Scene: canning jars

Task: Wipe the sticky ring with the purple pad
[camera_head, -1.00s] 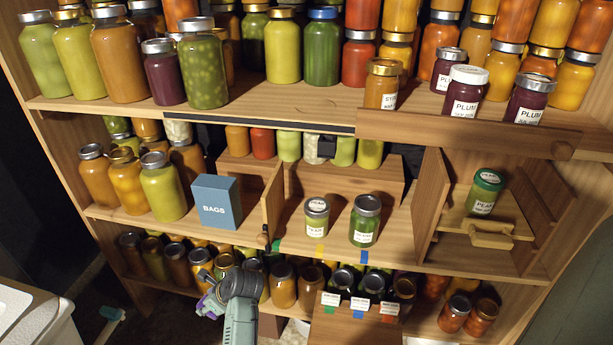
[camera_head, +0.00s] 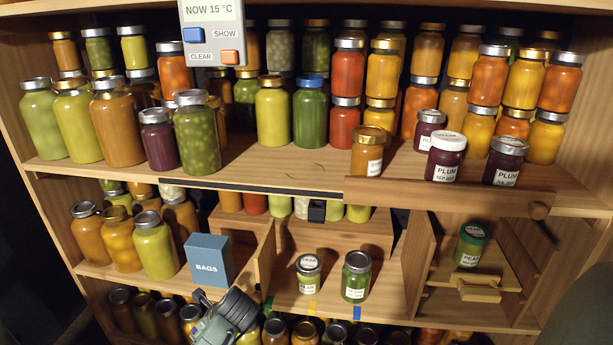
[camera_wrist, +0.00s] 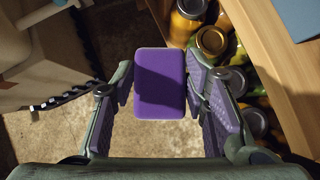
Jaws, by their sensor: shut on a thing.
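The purple pad (camera_wrist: 160,62) is a rounded rectangular block, seen in the wrist view. My gripper (camera_wrist: 159,86) is shut on it, with one finger at each side edge. In the head view my wrist shows at the bottom, left of centre, below the blue box; the pad cannot be made out there. A faint dark curved mark, looking like the sticky ring (camera_head: 305,169), lies on the bare wood of the upper shelf, in front of the green jar with the blue lid. The pad is well below that shelf and apart from the mark.
Jars crowd the upper shelf (camera_head: 270,178); an amber jar (camera_head: 367,152) stands right of the mark and a dark green jar (camera_head: 198,135) left. A grey display box (camera_head: 213,30) hangs above. The BAGS box (camera_head: 209,260) stands on the middle shelf. Wood edges the wrist view's right.

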